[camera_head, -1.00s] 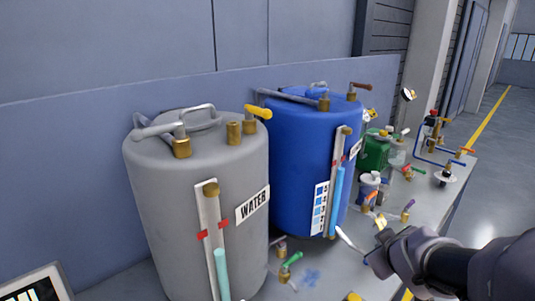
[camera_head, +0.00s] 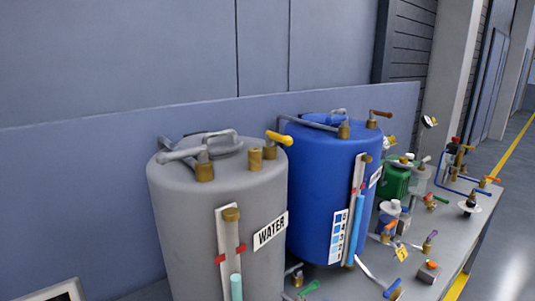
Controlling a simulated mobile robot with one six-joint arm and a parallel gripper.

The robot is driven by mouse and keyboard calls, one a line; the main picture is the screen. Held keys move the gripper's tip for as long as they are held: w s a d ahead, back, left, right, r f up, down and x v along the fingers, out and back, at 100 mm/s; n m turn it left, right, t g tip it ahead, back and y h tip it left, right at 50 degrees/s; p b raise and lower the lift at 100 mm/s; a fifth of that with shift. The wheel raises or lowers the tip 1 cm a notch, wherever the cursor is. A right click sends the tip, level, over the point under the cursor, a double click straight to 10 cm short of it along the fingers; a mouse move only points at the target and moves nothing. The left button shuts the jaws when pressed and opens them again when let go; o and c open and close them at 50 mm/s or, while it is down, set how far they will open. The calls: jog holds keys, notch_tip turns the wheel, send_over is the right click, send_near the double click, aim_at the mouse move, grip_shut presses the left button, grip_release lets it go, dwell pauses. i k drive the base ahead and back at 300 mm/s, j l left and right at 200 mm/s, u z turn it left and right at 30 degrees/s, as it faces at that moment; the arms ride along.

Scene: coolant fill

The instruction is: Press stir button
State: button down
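No part clearly marked as the stir button can be made out. A small box with a red-orange top (camera_head: 429,270) sits on the bench in front of the tanks; I cannot tell whether it is the button. A small yellow tag (camera_head: 402,253) stands just behind it. The grey water tank (camera_head: 186,230) and the blue tank (camera_head: 312,185) stand side by side, each with a sight tube and capped fittings. My gripper is not in view, so its position and state are hidden.
The bench (camera_head: 465,228) carries several small valves and fittings on its right side. A green container (camera_head: 398,181) stands behind them. A screen corner (camera_head: 50,291) shows at the lower left. Open floor with a yellow line (camera_head: 512,152) lies to the right.

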aim_at(431, 265)
jog(key=i+l+z, duration=0.2)
jog(key=l, duration=0.25)
jog(key=i+l+z, duration=0.15)
jog(key=l, duration=0.3)
jog(key=i+l+z, duration=0.2)
jog(key=i+l, duration=0.15)
